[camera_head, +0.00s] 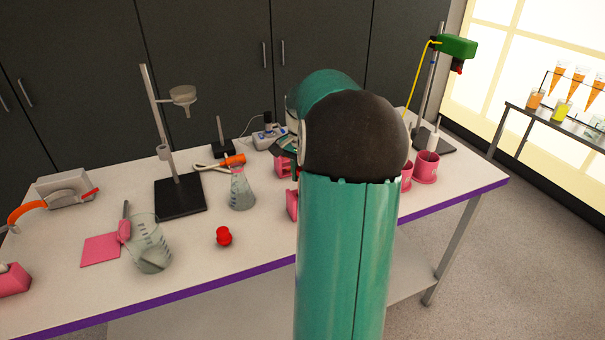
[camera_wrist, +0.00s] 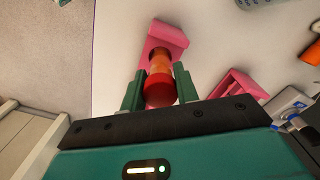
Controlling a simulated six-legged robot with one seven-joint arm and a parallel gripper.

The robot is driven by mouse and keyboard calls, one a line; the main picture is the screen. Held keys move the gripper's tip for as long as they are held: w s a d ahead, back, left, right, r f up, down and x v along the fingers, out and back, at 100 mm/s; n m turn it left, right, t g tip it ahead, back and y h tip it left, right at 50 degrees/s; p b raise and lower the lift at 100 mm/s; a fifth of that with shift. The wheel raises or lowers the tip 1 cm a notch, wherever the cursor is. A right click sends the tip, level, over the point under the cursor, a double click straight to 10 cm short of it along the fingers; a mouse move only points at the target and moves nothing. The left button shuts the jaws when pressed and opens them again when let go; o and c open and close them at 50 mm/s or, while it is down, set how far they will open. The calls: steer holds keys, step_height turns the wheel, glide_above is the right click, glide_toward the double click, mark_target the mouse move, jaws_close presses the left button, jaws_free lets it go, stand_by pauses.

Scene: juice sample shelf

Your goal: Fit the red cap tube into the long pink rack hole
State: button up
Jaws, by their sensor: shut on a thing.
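In the wrist view, my gripper (camera_wrist: 159,84) is shut on a tube (camera_wrist: 160,63) with a red cap and an orange body. The red cap (camera_wrist: 160,92) is nearest the camera, between the two green fingers. The tube's far end overlaps a pink rack (camera_wrist: 172,36); I cannot tell whether it is in a hole or just above it. The rack's holes are hidden behind the tube.
Another pink holder (camera_wrist: 238,90) is right of the gripper in the wrist view. In the head view, a small red object (camera_head: 223,236), a flask (camera_head: 242,192) and a beaker (camera_head: 148,245) stand on the white table (camera_head: 200,270). Pink mugs (camera_head: 427,165) stand right of my arm.

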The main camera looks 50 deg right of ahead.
steer(key=shift+f, duration=1.45)
stand_by(0.5)
steer(key=o, duration=1.1)
steer(key=shift+c, duration=0.2)
step_height(320, 180, up, 14)
steer(key=shift+f, duration=0.15)
